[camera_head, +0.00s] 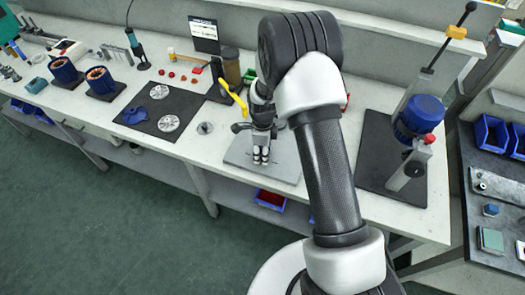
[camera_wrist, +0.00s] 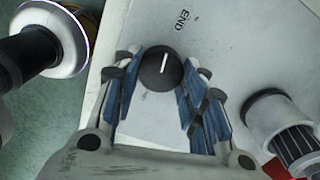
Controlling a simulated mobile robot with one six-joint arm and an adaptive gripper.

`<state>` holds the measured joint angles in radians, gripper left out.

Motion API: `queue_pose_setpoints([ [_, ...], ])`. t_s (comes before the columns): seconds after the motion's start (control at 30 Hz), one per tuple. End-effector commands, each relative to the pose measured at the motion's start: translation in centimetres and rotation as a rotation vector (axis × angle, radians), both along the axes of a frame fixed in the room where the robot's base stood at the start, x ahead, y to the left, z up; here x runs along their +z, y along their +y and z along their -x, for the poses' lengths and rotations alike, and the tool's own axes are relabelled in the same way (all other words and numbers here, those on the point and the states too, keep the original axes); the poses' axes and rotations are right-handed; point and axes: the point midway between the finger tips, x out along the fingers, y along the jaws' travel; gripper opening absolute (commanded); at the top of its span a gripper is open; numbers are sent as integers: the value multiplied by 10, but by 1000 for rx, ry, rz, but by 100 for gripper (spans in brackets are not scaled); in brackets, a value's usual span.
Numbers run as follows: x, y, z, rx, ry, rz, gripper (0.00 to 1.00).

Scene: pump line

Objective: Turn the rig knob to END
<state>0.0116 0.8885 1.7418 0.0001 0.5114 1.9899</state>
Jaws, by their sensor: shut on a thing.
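The rig knob (camera_wrist: 160,68) is a round black dial with a white pointer line, on a pale grey plate in the wrist view. Its line points up and slightly right, a little to the left of the direction of the printed END mark (camera_wrist: 183,20). My gripper (camera_wrist: 161,69) has a blue-padded finger on each side of the knob and is shut on it. In the head view my gripper (camera_head: 262,150) points down at the grey plate (camera_head: 285,170) near the bench's front edge; the knob is hidden there.
A dark mat with metal discs (camera_head: 168,124) lies to the left. A blue pump unit (camera_head: 420,115) stands on a black board to the right.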

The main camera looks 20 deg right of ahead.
Motion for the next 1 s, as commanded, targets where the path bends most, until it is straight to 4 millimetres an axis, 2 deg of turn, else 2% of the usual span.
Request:
queue_pose_setpoints([
  [0.4, 0, 0, 1, -177, 0, 0, 15],
  [0.93, 0, 0, 1, -198, 0, 0, 15],
  [0.97, 0, 0, 1, -198, 0, 0, 40],
  [1.0, 0, 1, 1, -198, 0, 0, 43],
])
